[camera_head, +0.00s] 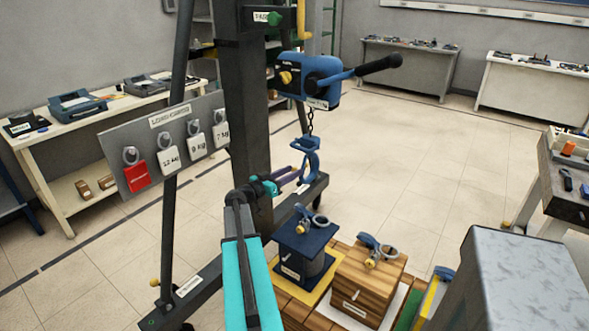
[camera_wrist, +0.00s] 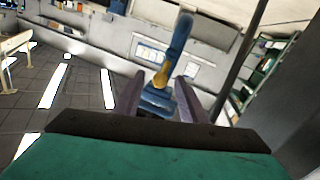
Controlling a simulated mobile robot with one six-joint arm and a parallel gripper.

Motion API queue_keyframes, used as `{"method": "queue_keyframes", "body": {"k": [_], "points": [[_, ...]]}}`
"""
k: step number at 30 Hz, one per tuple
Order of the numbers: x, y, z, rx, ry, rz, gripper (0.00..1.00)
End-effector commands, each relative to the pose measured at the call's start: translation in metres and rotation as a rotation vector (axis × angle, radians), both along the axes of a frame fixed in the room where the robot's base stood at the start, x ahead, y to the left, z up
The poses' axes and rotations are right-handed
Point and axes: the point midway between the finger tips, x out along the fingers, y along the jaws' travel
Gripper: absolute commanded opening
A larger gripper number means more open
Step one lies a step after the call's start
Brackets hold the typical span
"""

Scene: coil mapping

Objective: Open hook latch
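The blue hook (camera_head: 307,158) hangs on a chain below the blue hoist (camera_head: 308,80). In the wrist view the blue hook (camera_wrist: 180,38) shows just ahead of my gripper, with its yellow latch (camera_wrist: 161,76) across the lower part of it. My gripper (camera_head: 296,173) is at the left side of the hook. In the wrist view its two purple fingers (camera_wrist: 160,92) are apart, with the hook's lower part and the latch seen between them. I see no finger clearly pressing on the latch. Whether the fingers touch the hook cannot be told.
A dark blue spool-like load (camera_head: 304,242) and a wooden crate (camera_head: 368,283) with shackles stand below the hook. A weight board (camera_head: 165,140) hangs at the left of the dark hoist column (camera_head: 246,110). A grey block (camera_head: 520,285) is at front right. Floor behind is clear.

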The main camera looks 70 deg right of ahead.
Motion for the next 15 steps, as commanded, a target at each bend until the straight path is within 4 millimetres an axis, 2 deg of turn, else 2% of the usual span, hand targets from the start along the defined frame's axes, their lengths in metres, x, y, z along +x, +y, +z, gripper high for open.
{"method": "queue_keyframes", "body": {"k": [6,15], "points": [[-0.008,-0.017,0.0,0.0,0.0,0.0,0.38],[-0.01,-0.02,0.0,0.0,0.0,0.0,0.38]]}}
